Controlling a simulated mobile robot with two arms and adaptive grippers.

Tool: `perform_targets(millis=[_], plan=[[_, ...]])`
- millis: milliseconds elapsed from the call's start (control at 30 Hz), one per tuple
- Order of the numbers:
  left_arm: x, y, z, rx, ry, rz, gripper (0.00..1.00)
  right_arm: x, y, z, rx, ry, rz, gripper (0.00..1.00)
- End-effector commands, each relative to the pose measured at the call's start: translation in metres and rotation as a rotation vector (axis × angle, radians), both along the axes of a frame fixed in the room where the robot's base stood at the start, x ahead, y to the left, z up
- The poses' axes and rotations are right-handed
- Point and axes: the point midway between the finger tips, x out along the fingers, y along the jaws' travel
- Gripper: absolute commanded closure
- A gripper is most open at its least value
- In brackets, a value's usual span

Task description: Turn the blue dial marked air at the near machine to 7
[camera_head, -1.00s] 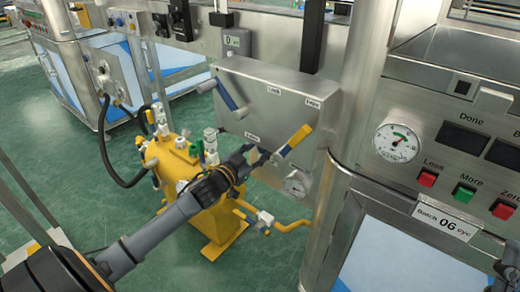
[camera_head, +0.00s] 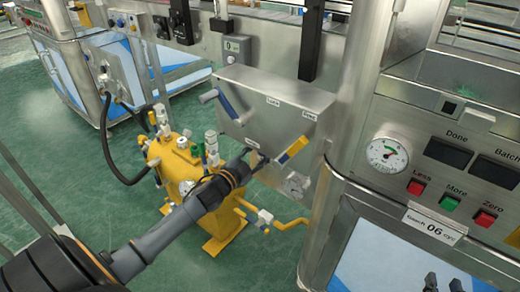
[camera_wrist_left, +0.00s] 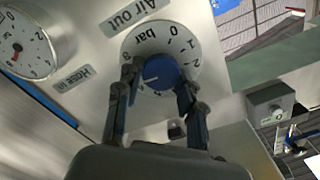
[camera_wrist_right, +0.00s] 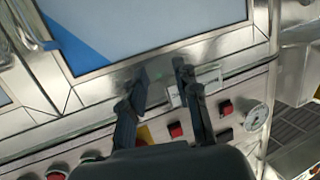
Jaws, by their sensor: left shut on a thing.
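The blue dial (camera_wrist_left: 157,73) sits on a round white scale marked "bar", under an "Air out" label (camera_wrist_left: 134,14), in the left wrist view. A white line on the dial points left; the figure it meets is too unclear to read. My left gripper (camera_wrist_left: 158,82) is shut on the dial, one finger on each side. In the head view the left gripper (camera_head: 256,163) is at the steel box's lower front and hides the dial. My right gripper (camera_head: 443,283) shows only its fingertips at the bottom right. In the right wrist view its fingers (camera_wrist_right: 160,75) are apart and empty.
The steel box (camera_head: 270,105) carries a blue lever (camera_head: 228,103) and a yellow-and-blue lever (camera_head: 292,150). A yellow tank (camera_head: 175,165) stands below left. A panel with a gauge (camera_head: 387,153) and push buttons (camera_head: 450,203) is at the right.

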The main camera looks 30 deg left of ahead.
Motion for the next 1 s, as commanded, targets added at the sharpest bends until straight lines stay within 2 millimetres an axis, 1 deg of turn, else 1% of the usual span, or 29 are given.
perform_targets(millis=[133, 300, 733, 767, 800, 833, 867, 1000], plan=[[0.0, -0.001, 0.0, 0.055, -0.004, -0.001, 0.94, -0.006, -0.004, -0.014, -0.021, 0.085, -0.005, 0.69], [0.0, -0.001, -0.001, 0.087, -0.006, -0.001, 0.94, -0.009, -0.006, -0.023, -0.033, 0.133, -0.009, 0.69], [0.0, -0.001, -0.001, 0.095, -0.007, -0.002, 0.94, -0.01, -0.006, -0.026, -0.036, 0.145, -0.01, 0.69], [0.0, -0.001, -0.001, 0.095, -0.007, -0.002, 0.56, -0.01, -0.006, -0.026, -0.036, 0.145, -0.01, 0.69], [0.0, -0.001, -0.001, 0.095, -0.007, -0.002, 0.48, -0.01, -0.006, -0.026, -0.036, 0.145, -0.01, 0.69], [0.0, -0.001, -0.001, 0.095, -0.007, -0.001, 0.42, -0.01, -0.006, -0.026, -0.036, 0.145, -0.01, 0.69], [0.0, -0.001, -0.001, 0.095, -0.007, -0.001, 0.39, -0.01, -0.006, -0.026, -0.036, 0.145, -0.01, 0.69], [0.0, -0.001, -0.001, 0.094, -0.007, -0.001, 0.39, -0.01, -0.006, -0.026, -0.035, 0.144, -0.009, 0.69]])
